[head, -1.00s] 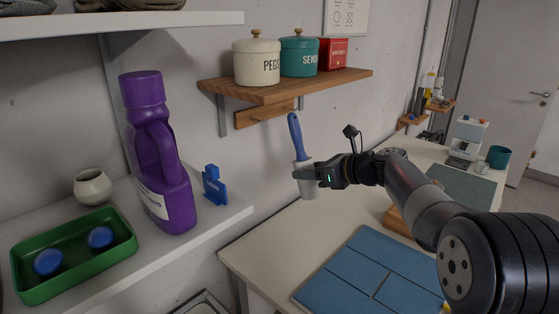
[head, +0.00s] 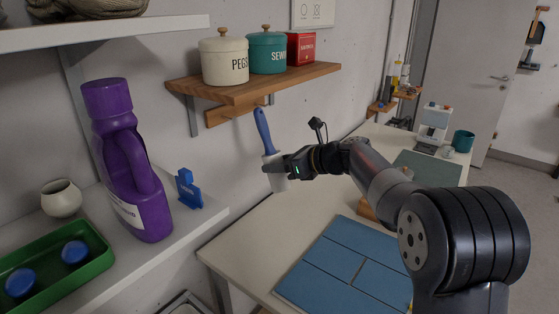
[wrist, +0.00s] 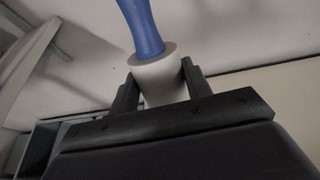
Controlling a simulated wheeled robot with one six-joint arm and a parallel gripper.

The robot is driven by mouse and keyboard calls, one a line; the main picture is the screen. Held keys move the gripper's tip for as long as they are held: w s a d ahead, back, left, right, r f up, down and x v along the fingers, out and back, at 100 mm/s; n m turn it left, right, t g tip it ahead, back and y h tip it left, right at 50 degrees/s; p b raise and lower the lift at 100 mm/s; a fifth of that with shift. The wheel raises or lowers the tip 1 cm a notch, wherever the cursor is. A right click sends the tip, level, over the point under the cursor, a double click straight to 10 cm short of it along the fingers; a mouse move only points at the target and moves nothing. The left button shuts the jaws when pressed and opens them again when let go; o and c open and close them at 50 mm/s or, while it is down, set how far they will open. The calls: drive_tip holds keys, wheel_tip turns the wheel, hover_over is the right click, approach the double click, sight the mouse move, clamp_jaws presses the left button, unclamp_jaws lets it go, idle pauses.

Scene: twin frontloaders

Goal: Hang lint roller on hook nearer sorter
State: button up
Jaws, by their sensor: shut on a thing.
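The lint roller has a blue handle (head: 264,131) and a pale roll (head: 275,181). It is upright, handle up and tilted slightly left. My gripper (head: 277,170) is shut around the roll, below the handle. In the wrist view the roll (wrist: 160,82) sits between my two fingers, with the blue handle (wrist: 141,28) rising above. A wooden peg rail (head: 226,113) is fixed to the wall under the wooden shelf, left of and near the handle's top. Its pegs are small and hard to make out. I cannot clearly identify the sorter.
The wooden shelf (head: 254,94) holds two canisters and a red tin. A purple bottle (head: 127,165), a blue figure (head: 187,189) and a green tray (head: 103,262) stand on the white shelf at left. A blue panelled board (head: 350,262) lies on the table below my arm.

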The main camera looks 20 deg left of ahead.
sight(267, 158)
drive_tip(key=shift+w+a+r+g+h+p, duration=0.2)
drive_tip(key=shift+a+h+p, duration=0.25)
drive_tip(key=shift+p, duration=1.65)
drive_tip(key=shift+w+a+r+g+h+p, duration=0.1)
drive_tip(key=shift+w+a+h+p, duration=0.35)
drive_tip(key=shift+p, duration=1.6)
drive_tip(key=shift+a, duration=0.8)
drive_tip(key=b+x, duration=0.2)
drive_tip(key=x, duration=0.1)
drive_tip(key=b+x, duration=0.1)
drive_tip(key=shift+w+f, duration=0.25)
drive_tip(key=shift+f, duration=0.4)
drive_tip(key=shift+w+a+f+y+b, duration=0.1)
drive_tip(key=shift+a+f+y+b, duration=0.15)
drive_tip(key=shift+b, duration=0.4)
drive_tip(key=shift+w+a+f+t+y+b, duration=0.25)
drive_tip(key=shift+a+y+b, duration=0.3)
drive_tip(key=shift+b, duration=1.05)
drive_tip(key=shift+w+a+f+t+y+b, duration=0.25)
drive_tip(key=shift+a+y+b, duration=0.3)
drive_tip(key=shift+b, duration=1)
